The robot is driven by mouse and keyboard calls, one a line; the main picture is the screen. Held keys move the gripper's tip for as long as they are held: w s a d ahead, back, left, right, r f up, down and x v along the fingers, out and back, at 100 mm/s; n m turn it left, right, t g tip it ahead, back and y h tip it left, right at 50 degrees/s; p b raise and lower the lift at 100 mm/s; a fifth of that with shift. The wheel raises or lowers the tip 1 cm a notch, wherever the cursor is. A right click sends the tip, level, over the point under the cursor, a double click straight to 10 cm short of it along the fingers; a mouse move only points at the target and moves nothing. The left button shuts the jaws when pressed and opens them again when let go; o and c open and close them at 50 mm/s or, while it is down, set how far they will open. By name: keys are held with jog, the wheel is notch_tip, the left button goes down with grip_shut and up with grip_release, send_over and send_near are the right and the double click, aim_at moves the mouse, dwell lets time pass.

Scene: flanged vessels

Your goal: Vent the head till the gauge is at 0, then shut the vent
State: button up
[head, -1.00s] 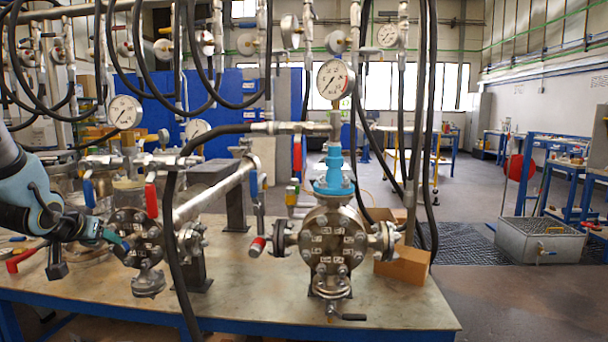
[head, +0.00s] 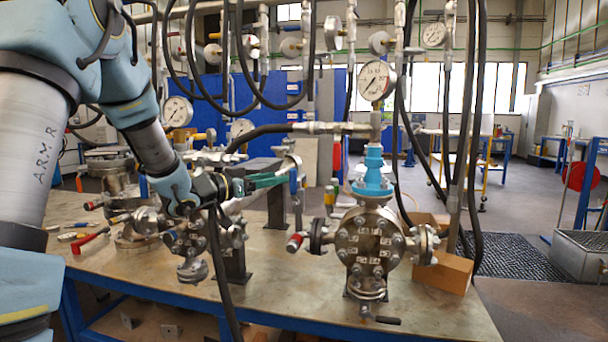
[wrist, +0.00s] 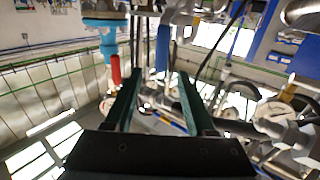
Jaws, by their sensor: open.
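The main flanged vessel (head: 368,243) stands on the bench with a light-blue fitting (head: 372,175) above it. The pressure gauge (head: 376,80) sits on top; its needle is too small to read surely. A hose fitting (head: 335,128) joins the gauge stem from the left. A red-tipped handle (head: 295,242) is left of the vessel, and a blue handle (head: 293,181) is above it. My gripper (head: 280,174) is open and left of the fitting, near the blue handle. In the wrist view, its green fingers (wrist: 158,92) are apart, with a red handle (wrist: 116,70) and a blue handle (wrist: 163,48) beyond. I cannot tell which handle is the vent.
Black hoses (head: 468,130) hang in front of and behind the vessel. A second gauge (head: 176,111) stands at left. A cardboard box (head: 445,270) is right of the vessel. Red-handled tools (head: 88,240) lie on the bench (head: 270,285) at left.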

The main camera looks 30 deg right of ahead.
aim_at(296, 174)
jog(key=p+x, duration=0.2)
jog(key=x, duration=0.8)
jog(key=shift+w+d+p, duration=0.1)
jog(key=shift+w+p, duration=0.05)
jog(key=shift+p, duration=0.15)
grip_shut()
dwell(1.0)
